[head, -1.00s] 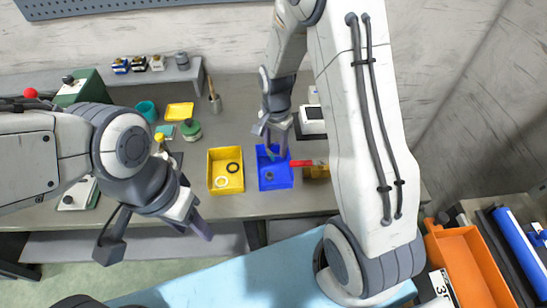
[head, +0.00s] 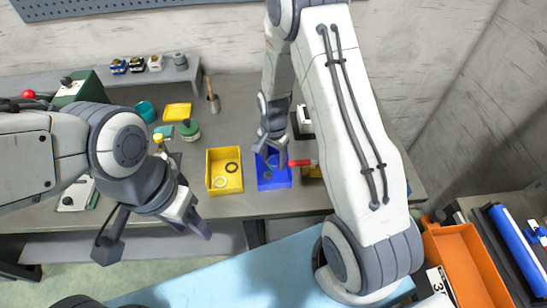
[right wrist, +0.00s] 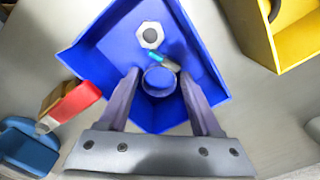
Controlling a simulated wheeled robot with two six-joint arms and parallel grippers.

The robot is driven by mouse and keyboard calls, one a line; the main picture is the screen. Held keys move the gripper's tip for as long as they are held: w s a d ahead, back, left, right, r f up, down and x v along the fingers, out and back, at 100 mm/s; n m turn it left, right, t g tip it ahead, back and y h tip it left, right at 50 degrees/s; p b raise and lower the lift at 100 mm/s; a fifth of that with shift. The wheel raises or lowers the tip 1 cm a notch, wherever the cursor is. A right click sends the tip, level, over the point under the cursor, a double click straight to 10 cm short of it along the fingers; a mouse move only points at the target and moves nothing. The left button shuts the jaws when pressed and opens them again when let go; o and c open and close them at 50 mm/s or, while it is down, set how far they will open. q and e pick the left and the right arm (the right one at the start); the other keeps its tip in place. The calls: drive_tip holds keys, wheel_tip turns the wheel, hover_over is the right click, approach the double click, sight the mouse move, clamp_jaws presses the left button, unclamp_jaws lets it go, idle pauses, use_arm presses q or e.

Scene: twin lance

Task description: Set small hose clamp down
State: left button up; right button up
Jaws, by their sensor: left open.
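The small hose clamp (right wrist: 159,82), a ring with a teal screw part, lies inside the blue bin (right wrist: 205,55) in the right wrist view. My right gripper (right wrist: 158,76) is open, with one finger on each side of the clamp and a visible gap to both. In the head view my right gripper (head: 272,162) reaches down into the blue bin (head: 272,184), and I cannot make out the clamp there. A hex nut (right wrist: 150,35) lies in the same bin. My left gripper (head: 155,241) is open and empty in front of the bench edge.
A yellow bin (head: 224,188) with a dark ring and a pale ring stands left of the blue bin. A red-handled tool (head: 301,162) lies just right of the blue bin. A green jar (head: 189,130) and a teal cup (head: 146,111) stand farther left.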

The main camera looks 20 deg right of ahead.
sight(271, 163)
drive_tip(key=shift+r, duration=0.15)
drive_tip(key=shift+r, duration=0.2)
wheel_tip(271, 163, up, 12)
drive_tip(key=b, duration=0.2)
drive_tip(key=s+a+r+n, duration=0.6)
drive_tip(key=s+a+n, duration=0.25)
drive_tip(key=a, duration=0.25)
drive_tip(key=s+a+r+n, duration=0.1)
drive_tip(key=s+n, duration=0.4)
drive_tip(key=s, duration=0.2)
drive_tip(key=s+a+r+n+y, duration=0.1)
drive_tip(key=s+a+n, duration=0.1)
drive_tip(key=s+n, duration=0.3)
drive_tip(key=s, duration=0.3)
drive_tip(key=shift+a+r, duration=0.2)
drive_tip(key=shift+r, duration=0.05)
